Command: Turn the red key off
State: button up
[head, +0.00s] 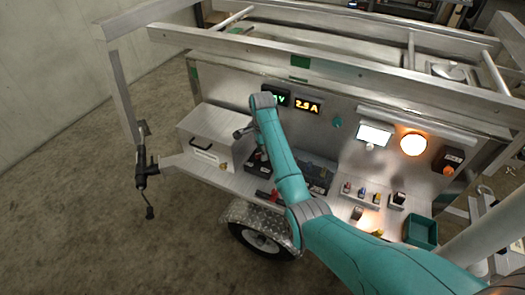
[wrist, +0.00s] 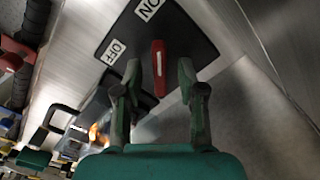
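The red key (wrist: 158,68) shows in the wrist view as a narrow upright bar with a white mark, on a black plate (wrist: 188,38). The plate carries an ON label (wrist: 148,8) at the top and an OFF label (wrist: 113,52) at the left. The white mark does not clearly point at either label. My gripper (wrist: 159,72) is open, with one finger on each side of the key and a visible gap to both. I cannot make out the key in the head view, where my arm covers part of the panel.
In the head view, a trailer panel holds a lit 2.9 A display (head: 307,106), a white lamp (head: 374,135) and an orange lamp (head: 413,144). A metal box (head: 205,140) stands left of my arm. A teal bin (head: 421,231) sits at the right. Frame rails (head: 330,61) cross above.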

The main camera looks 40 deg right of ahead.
grip_shut()
jog(key=shift+n, duration=0.3)
jog(key=n, duration=0.3)
jog(key=shift+n, duration=0.4)
jog(key=n, duration=0.9)
jog(key=shift+n, duration=2.2)
